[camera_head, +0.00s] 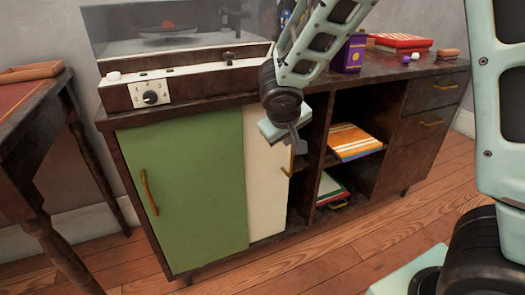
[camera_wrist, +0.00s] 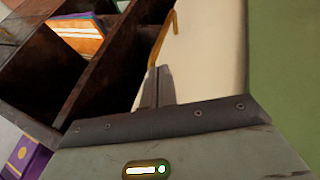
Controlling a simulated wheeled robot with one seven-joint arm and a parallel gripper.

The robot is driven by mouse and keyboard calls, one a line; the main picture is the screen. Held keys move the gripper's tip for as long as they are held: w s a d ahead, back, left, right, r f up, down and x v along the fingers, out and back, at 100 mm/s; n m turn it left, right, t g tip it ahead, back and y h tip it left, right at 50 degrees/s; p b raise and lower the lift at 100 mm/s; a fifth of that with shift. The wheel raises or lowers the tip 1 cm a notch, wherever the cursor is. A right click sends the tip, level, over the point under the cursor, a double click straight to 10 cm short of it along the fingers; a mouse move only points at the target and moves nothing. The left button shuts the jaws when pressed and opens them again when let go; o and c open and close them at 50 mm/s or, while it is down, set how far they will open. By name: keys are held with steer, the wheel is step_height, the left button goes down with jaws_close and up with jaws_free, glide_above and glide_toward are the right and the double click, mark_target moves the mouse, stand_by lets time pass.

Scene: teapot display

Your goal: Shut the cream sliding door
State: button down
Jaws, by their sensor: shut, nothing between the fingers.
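The cream sliding door (camera_head: 265,185) stands upright in the cabinet front, its left part behind the green door (camera_head: 190,190). A brass handle (camera_head: 290,162) is near its right edge. In the wrist view the cream door (camera_wrist: 205,60) fills the middle right, with its handle (camera_wrist: 162,40) at the top. My gripper (camera_head: 298,146) is shut and empty in front of the door's right edge. In the wrist view its fingertips (camera_wrist: 158,70) end close to the lower end of the handle; I cannot tell whether they touch.
Right of the cream door is an open compartment with books (camera_head: 352,142) on a shelf and more (camera_head: 330,188) below. A record player (camera_head: 185,75) and a purple box (camera_head: 350,54) stand on the cabinet top. A side table (camera_head: 35,120) is at left. The wooden floor (camera_head: 300,265) in front is clear.

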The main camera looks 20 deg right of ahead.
steer(key=d+b, duration=0.1)
steer(key=d, duration=0.8)
steer(key=shift+d, duration=0.3)
steer(key=shift+d, duration=0.1)
